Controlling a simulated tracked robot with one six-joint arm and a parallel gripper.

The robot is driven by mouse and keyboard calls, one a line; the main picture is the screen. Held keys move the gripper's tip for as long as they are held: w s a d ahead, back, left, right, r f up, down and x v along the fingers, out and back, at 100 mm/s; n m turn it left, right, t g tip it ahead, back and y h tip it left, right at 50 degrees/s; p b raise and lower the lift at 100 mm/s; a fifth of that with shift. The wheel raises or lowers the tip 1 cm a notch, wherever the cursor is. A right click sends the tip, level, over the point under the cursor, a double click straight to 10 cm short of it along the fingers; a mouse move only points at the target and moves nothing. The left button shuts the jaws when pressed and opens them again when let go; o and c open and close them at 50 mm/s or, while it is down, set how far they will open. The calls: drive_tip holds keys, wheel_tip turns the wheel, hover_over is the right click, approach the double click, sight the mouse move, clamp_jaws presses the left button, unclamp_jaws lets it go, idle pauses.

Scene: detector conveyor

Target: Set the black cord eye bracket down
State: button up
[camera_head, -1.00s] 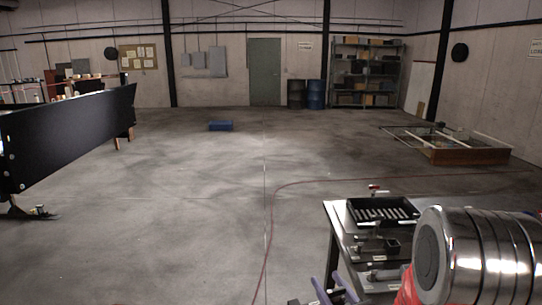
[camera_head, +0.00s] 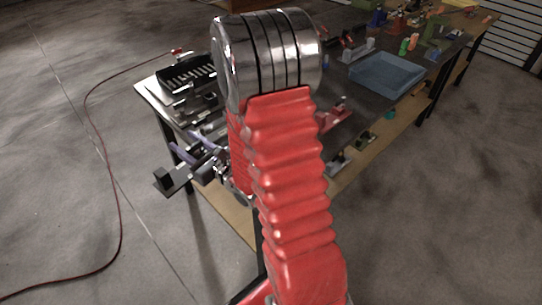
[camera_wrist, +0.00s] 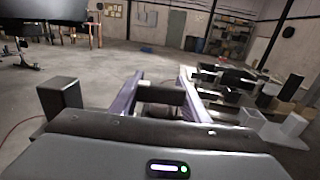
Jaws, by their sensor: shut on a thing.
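My gripper (camera_wrist: 160,98) has two purple fingers, reaching forward in the wrist view. A dark block, the black cord eye bracket (camera_wrist: 160,94), sits between them, and they are shut on it. Its lower part is hard to make out. In the head view my gripper (camera_head: 196,150) is left of my red arm, by the near left end of the workbench (camera_head: 345,130). The bracket cannot be told apart clearly there. I cannot tell its height relative to the bench top.
A black slotted tray (camera_head: 190,74) and small dark parts occupy the bench's left end. A blue tray (camera_head: 388,74) and a red clamp (camera_head: 333,114) are farther right. A wooden lower shelf (camera_head: 222,210) holds parts. Floor left of the bench is open, crossed by a red hose (camera_head: 88,110).

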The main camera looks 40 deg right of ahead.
drive_tip(key=s+d+r+m+h, duration=0.1)
drive_tip(key=s+d, duration=0.1)
drive_tip(key=d, duration=0.7)
drive_tip(key=s+d+r+h, duration=0.1)
drive_tip(key=s+d, duration=0.2)
drive_tip(key=d, duration=0.6)
drive_tip(key=s+d+r+m+h, duration=0.1)
drive_tip(key=s+d+h, duration=0.1)
drive_tip(key=d, duration=0.7)
drive_tip(key=shift+s+d+m, duration=0.25)
drive_tip(key=shift+s+m, duration=0.05)
drive_tip(key=shift+s, duration=0.45)
drive_tip(key=shift+f, duration=2.95)
drive_tip(key=shift+f, duration=1.95)
drive_tip(key=o, duration=1.4)
